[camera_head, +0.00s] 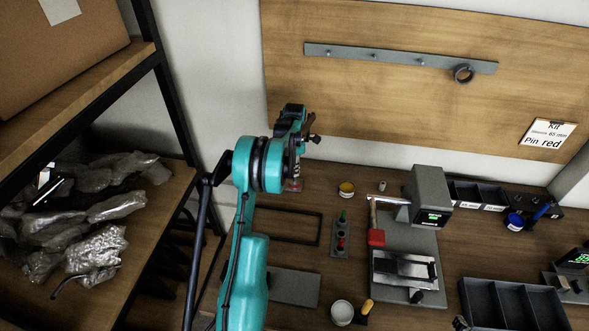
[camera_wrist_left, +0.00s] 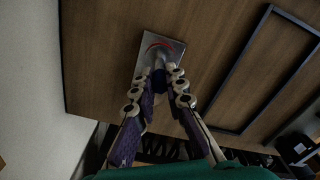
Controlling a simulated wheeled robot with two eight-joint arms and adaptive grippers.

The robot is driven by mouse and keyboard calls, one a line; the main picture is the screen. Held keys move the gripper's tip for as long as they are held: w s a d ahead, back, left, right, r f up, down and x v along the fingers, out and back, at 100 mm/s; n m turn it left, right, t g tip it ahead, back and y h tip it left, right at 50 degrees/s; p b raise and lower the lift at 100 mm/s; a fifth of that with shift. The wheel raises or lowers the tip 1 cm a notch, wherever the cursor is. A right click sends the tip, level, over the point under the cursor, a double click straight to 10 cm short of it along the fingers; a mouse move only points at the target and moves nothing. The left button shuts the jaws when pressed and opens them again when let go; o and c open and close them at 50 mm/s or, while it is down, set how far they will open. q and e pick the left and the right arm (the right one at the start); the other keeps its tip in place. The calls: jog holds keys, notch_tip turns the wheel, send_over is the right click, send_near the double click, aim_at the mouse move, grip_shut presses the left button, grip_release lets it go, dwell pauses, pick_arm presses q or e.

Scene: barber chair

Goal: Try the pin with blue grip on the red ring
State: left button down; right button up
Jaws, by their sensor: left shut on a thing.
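My left gripper (camera_head: 296,170) hangs over the far left part of the bench, pointing down. In the left wrist view its purple-padded fingers (camera_wrist_left: 160,88) are shut on a small dark bluish thing, probably the pin with blue grip; the fingers hide most of it. The red ring (camera_wrist_left: 160,46) shows as a red arc on a silver plate (camera_wrist_left: 143,62) just beyond the fingertips. In the head view the plate is mostly hidden by the gripper. I cannot tell whether the pin touches the ring. My right gripper is not in view.
A small rack (camera_head: 340,252) holds pins with green and red grips. An empty dark frame (camera_head: 290,241) lies near the plate. A grey machine (camera_head: 428,197), a divided tray (camera_head: 510,300) and a white cup (camera_head: 341,312) stand further right. A shelf with bags (camera_head: 100,215) stands left.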

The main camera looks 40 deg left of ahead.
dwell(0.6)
pick_arm(q)
jog(key=shift+r+p, duration=1.65)
jog(key=shift+r, duration=1.4)
